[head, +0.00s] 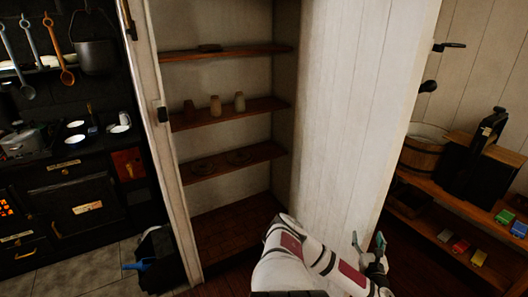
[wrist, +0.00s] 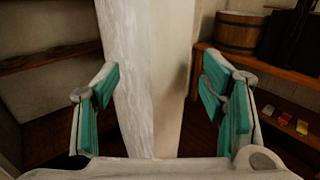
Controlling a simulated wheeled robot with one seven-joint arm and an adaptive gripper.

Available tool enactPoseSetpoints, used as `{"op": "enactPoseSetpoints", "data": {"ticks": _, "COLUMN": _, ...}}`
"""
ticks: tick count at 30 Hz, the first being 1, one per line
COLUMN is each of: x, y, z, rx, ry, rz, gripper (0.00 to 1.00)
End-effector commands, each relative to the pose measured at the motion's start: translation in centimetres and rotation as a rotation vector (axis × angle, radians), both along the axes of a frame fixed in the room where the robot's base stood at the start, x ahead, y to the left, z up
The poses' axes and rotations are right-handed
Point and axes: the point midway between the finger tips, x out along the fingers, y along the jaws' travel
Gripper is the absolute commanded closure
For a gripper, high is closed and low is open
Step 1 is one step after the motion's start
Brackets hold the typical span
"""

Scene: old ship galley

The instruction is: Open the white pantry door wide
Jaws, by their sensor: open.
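The white pantry door (head: 350,110) stands open to the right of the pantry opening, its planked face toward the shelves. Its free edge faces me, and a dark knob (head: 429,87) shows just right of that edge. My gripper (head: 368,243) is low in front of the door near its free edge. In the wrist view the door (wrist: 140,90) rises between the spread teal-padded fingers of my gripper (wrist: 160,85), one finger on each side. Gaps seem to show between the pads and the door. Whether either finger touches it I cannot tell.
The pantry has wooden shelves (head: 225,110) with several small cups. Right of the door stands a low shelf unit (head: 430,205) with a wooden bucket (head: 424,148). A dark stove (head: 75,195) is at the left, with a black bin (head: 157,255) by the pantry's left post.

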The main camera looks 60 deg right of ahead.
Motion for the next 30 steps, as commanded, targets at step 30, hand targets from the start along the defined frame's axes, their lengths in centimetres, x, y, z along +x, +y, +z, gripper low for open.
{"op": "enactPoseSetpoints", "data": {"ticks": 30, "x": -2.3, "y": 7.0, "z": 0.0, "rx": 0.002, "ry": 0.000, "rz": -0.003, "gripper": 0.35}}
